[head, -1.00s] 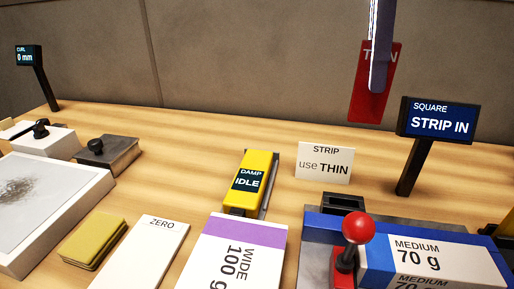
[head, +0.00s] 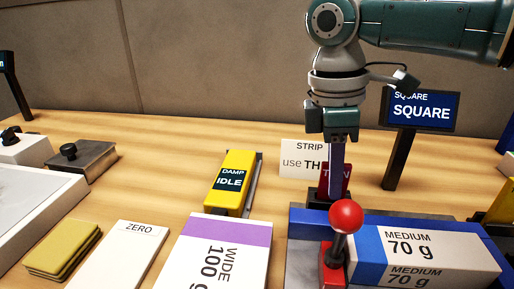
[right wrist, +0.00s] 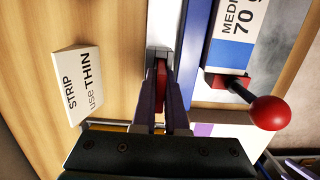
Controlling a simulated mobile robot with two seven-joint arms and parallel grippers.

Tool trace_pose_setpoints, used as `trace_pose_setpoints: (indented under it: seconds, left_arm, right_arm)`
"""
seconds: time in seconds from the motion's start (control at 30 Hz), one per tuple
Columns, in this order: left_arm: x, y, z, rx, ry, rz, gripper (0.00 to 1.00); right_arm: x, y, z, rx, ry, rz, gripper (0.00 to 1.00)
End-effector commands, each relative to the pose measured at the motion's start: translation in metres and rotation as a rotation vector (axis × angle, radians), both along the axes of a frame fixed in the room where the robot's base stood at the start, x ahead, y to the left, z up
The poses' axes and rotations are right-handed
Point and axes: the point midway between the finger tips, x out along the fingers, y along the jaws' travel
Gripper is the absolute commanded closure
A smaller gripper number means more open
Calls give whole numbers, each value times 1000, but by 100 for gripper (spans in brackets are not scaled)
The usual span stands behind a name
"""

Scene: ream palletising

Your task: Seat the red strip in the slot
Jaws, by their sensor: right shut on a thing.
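The red strip (head: 347,178), lettered in white, stands upright at the dark slot block (head: 313,200) behind the red-knobbed lever. Its lower end meets the block; how deep it sits is hidden. My right gripper (head: 337,185) points straight down and is shut on the strip, one finger covering its middle letters. In the right wrist view the strip (right wrist: 161,84) shows as a red edge between the two fingers (right wrist: 161,90), over the dark slot block (right wrist: 157,52). My left gripper is not in view.
A card reading "use THIN" (head: 295,158) stands just left of the strip. A display reading "SQUARE" (head: 421,112) stands behind right. The red-knobbed lever (head: 345,217) and a 70 g ream (head: 425,250) are in front. A yellow damp unit (head: 232,180) is left.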

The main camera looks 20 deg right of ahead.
Motion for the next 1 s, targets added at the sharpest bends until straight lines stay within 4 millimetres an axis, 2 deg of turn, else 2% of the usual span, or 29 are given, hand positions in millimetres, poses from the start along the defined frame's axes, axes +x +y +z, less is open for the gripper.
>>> trace_pose_setpoints:
  seconds: [0.27,0.3,0.57,0.87,1.0]
  left_arm:
    - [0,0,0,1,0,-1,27]
    - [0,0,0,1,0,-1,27]
    - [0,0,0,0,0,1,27]
    - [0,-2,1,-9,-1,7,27]
    - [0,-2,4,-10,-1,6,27]
  right_arm:
    - [0,0,-2,1,1,0,100]
    - [0,0,-2,1,1,0,88]
    - [0,0,-2,1,-1,0,60]
    - [0,0,2,0,-1,0,60]
    - [3,2,22,2,-4,0,60]
